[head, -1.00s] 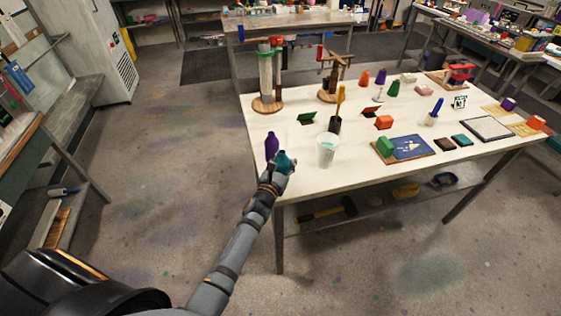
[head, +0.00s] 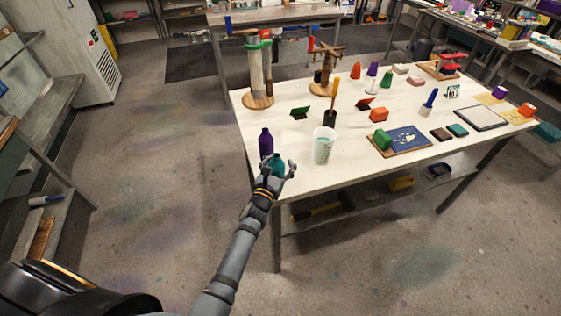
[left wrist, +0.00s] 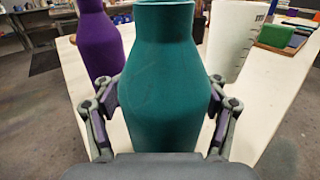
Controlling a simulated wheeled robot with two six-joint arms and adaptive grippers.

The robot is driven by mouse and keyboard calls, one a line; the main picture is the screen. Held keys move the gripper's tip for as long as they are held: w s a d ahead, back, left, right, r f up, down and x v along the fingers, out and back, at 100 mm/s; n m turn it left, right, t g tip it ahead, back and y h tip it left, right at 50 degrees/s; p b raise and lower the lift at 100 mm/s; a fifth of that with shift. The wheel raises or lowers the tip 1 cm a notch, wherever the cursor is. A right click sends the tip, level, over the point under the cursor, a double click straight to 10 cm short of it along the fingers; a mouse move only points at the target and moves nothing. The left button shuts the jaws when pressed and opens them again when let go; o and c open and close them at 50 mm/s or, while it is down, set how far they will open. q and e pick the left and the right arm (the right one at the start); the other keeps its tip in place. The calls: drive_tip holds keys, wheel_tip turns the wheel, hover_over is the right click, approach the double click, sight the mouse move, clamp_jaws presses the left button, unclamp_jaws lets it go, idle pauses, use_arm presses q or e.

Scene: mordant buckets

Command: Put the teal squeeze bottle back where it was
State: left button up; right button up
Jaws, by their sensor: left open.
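The teal squeeze bottle (head: 276,166) stands upright near the table's front left corner. My left gripper (head: 275,174) is at the bottle, with its fingers open on either side. In the left wrist view the teal bottle (left wrist: 165,75) fills the middle, between the two fingers of my gripper (left wrist: 163,120). Small gaps seem to show between the finger pads and the bottle's sides. The bottle's base is hidden behind the gripper. My right gripper is not in view.
A purple bottle (head: 265,143) stands just left of the teal one; a white measuring cup (head: 324,147) stands to its right. A blue board with a green block (head: 380,139) lies further right. The table's front edge (head: 330,180) is close to my gripper.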

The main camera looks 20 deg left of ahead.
use_arm(q)
drive_tip(key=shift+w+r, duration=0.1)
drive_tip(key=shift+r, duration=0.15)
drive_tip(key=s, duration=1.1)
drive_tip(key=shift+s+a+f+b, duration=0.15)
drive_tip(key=shift+s+a+b, duration=0.1)
drive_tip(key=shift+a+b, duration=0.1)
drive_tip(key=shift+s, duration=0.3)
